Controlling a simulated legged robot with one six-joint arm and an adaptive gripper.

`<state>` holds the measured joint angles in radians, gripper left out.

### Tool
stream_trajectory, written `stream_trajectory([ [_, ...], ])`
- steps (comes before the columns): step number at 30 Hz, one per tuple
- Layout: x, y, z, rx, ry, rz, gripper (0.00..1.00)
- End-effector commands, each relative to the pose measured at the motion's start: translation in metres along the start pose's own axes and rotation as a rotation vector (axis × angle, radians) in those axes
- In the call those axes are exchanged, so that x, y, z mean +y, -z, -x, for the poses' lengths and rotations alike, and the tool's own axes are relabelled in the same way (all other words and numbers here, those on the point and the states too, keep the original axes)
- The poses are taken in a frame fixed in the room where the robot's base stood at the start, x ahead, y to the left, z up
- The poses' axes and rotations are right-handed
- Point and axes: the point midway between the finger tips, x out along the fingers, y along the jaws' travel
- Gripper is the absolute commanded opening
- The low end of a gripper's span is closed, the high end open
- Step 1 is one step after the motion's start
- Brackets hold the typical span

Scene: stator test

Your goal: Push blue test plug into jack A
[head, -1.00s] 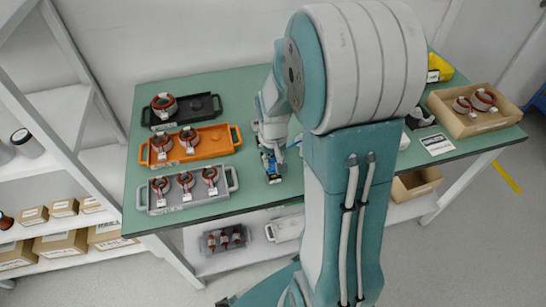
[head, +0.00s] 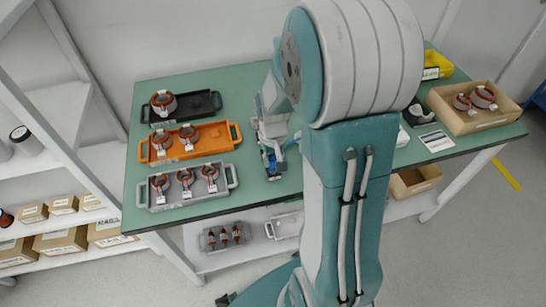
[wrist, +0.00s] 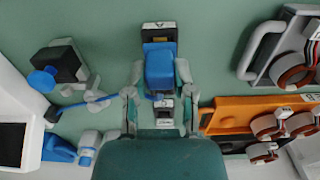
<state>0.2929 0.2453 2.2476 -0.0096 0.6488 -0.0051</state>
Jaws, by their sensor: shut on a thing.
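My gripper (wrist: 160,92) is in the middle of the wrist view, its two fingers closed on either side of a blue plug body (wrist: 160,70). The plug lies against a dark block (wrist: 157,33) with a pale strip, and I cannot tell how deep it sits or which jack it faces. In the head view my gripper (head: 270,150) is low over the green bench, partly hidden by my arm. A black block with a blue round part (wrist: 58,65) stands left in the wrist view. No jack letter is readable.
An orange tray (head: 230,137), a grey tray (head: 228,178) and a black tray (head: 212,103) with wound stators stand left of my gripper. A cardboard box (head: 440,103) and a yellow bin (head: 440,66) are at the right. The green bench (head: 250,190) is bare near its front edge.

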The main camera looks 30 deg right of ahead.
Motion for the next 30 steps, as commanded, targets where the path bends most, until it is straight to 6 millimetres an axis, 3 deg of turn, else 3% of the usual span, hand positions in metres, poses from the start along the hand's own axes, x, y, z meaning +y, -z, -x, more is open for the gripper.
stream_trajectory([
  [30, 0.0, 0.0, -0.011, 0.0, 0.0, 0.0, 0.0],
])
